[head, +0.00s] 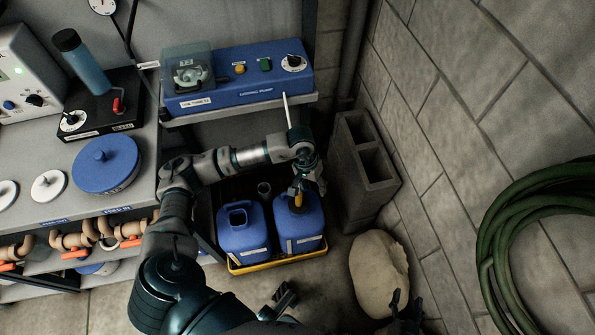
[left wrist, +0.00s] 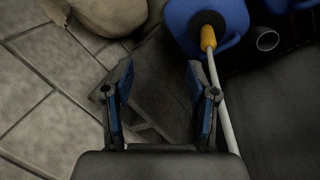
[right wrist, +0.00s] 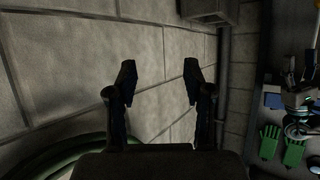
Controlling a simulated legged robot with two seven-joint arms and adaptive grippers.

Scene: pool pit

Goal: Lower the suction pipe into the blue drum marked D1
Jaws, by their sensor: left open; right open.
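Two blue drums stand side by side in the head view, a left one (head: 241,234) and a right one (head: 305,233). Their labels are too small to read. The suction pipe (head: 287,112) is a thin white rod with a yellow grip (head: 298,186). Its grip end is at the dark mouth of the right drum; how deep it goes is hidden. In the left wrist view the pipe (left wrist: 227,115) runs outside the right finger. My left gripper (left wrist: 158,85) is open and empty, beside the pipe. My right gripper (right wrist: 160,78) is open and empty, facing the block wall.
The drums stand in a yellow tray (head: 277,262). A blue dosing pump (head: 240,88) sits on a shelf above. A hollow concrete block (head: 362,170) and a sack (head: 378,272) stand to the right. A green hose (head: 500,225) hangs on the wall.

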